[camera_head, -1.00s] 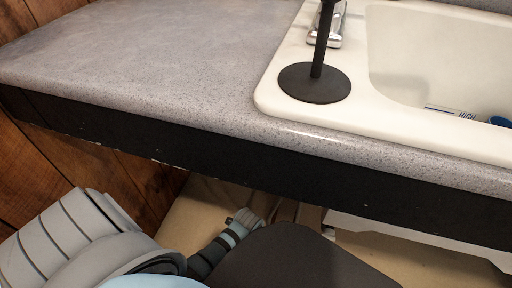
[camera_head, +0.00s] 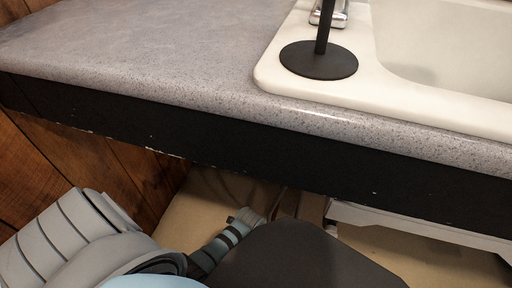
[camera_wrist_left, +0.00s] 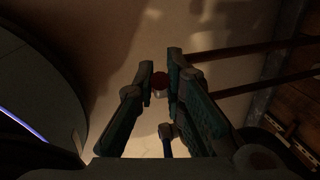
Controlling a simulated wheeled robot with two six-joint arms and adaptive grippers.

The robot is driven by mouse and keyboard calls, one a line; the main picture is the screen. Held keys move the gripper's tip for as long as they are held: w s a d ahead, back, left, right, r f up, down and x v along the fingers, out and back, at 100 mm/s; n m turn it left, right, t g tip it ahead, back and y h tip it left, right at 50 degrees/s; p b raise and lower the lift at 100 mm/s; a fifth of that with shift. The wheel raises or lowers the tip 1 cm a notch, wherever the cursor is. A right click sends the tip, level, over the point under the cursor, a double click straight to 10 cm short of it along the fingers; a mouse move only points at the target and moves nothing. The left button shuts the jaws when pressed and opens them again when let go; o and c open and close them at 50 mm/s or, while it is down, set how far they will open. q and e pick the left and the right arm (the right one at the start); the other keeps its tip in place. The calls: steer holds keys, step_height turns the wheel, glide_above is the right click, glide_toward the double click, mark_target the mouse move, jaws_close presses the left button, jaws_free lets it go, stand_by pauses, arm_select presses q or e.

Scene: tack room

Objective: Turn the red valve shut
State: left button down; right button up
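In the left wrist view a small dark red round thing, likely the valve (camera_wrist_left: 160,80), shows in dim light with a pale part just below it. It lies in line with the gap between the fingertips of my left gripper (camera_wrist_left: 159,78). The fingers are apart, with no clear contact on the red thing; how far beyond the tips it lies I cannot tell. In the head view my left gripper (camera_head: 246,219) is small and partly hidden, low under the counter. The valve cannot be made out there. My right gripper is in neither view.
The grey counter (camera_head: 160,60) with its dark front edge overhangs my left arm. A white sink (camera_head: 410,100) and a black round-based stand (camera_head: 318,60) are above. In the wrist view dark pipes (camera_wrist_left: 250,47) run at right, near a wooden wall (camera_wrist_left: 295,100).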

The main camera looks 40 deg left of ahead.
arm_select(q)
steer(key=shift+a, duration=0.1)
stand_by(0.3)
steer(key=shift+s+a+f+n+t+h+b, duration=0.15)
steer(key=shift+a+f+t+h, duration=0.25)
steer(key=shift+h, duration=0.6)
steer(key=shift+s+a+f+n+t+h+b, duration=0.15)
steer(key=shift+f+t+h, duration=0.3)
steer(key=shift+h, duration=0.55)
steer(key=shift+a+f+n+t+h, duration=0.1)
steer(key=shift+a+f+t+h, duration=0.3)
steer(key=shift+h, duration=0.6)
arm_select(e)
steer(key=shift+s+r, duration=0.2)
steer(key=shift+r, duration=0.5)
arm_select(q)
steer(key=shift+f, duration=0.15)
steer(key=c, duration=1.9)
jaws_free()
steer(key=shift+d, duration=0.1)
steer(key=shift+c, duration=0.2)
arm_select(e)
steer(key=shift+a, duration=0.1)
